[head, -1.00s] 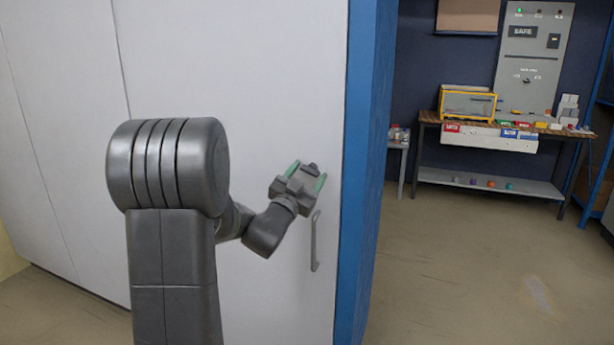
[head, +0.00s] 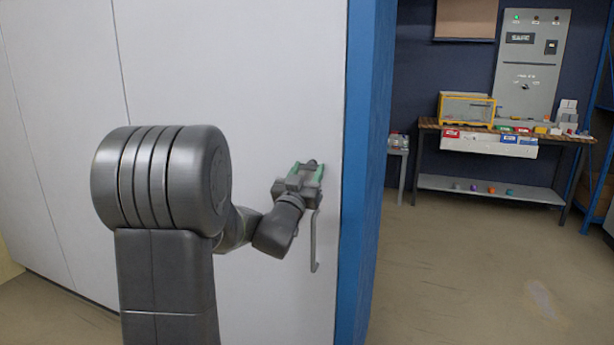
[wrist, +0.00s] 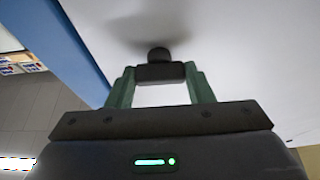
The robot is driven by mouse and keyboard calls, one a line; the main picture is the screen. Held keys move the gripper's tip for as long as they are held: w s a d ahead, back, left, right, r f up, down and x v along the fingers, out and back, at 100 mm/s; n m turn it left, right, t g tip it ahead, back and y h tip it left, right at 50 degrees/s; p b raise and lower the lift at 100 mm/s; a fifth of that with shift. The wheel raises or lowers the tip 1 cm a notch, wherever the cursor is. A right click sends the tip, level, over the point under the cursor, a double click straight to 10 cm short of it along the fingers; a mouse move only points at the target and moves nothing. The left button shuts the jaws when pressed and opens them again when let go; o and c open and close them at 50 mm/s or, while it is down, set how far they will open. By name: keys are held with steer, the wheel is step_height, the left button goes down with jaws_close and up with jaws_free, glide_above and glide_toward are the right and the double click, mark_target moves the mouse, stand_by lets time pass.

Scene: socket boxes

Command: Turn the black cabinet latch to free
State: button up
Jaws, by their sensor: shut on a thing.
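The black latch (wrist: 160,72) is on the white cabinet door (head: 235,60), above the door handle. In the wrist view its dark bar lies crosswise between my green fingertips, with a round knob (wrist: 158,54) just beyond it against the door. My gripper (wrist: 160,80) is shut on the bar, one finger at each end. In the head view my gripper (head: 308,171) is at the door near its right edge, and only a small dark part of the latch (head: 312,163) shows past the fingers. The latch's markings, if any, are not visible.
A grey vertical handle (head: 313,240) is just below my gripper. The cabinet's blue side (head: 366,170) stands close on the right. Farther right is open floor (head: 450,260), with a workbench (head: 500,133) and a grey panel (head: 532,65) at the back.

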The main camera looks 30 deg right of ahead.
steer(key=o, duration=1)
steer(key=shift+c, duration=0.2)
steer(key=b+v, duration=0.1)
steer(key=v, duration=1.2)
steer(key=shift+s+a, duration=0.25)
steer(key=shift+a, duration=0.05)
steer(key=shift+f, duration=0.15)
steer(key=p+x, duration=0.1)
steer(key=x, duration=1.2)
steer(key=shift+w+d, duration=0.1)
steer(key=shift+d, duration=0.1)
steer(key=shift+w+d+r, duration=0.2)
steer(key=shift+r, duration=0.05)
steer(key=shift+a+m+p, duration=0.1)
steer(key=shift+m+p, duration=0.25)
steer(key=shift+m, duration=0.15)
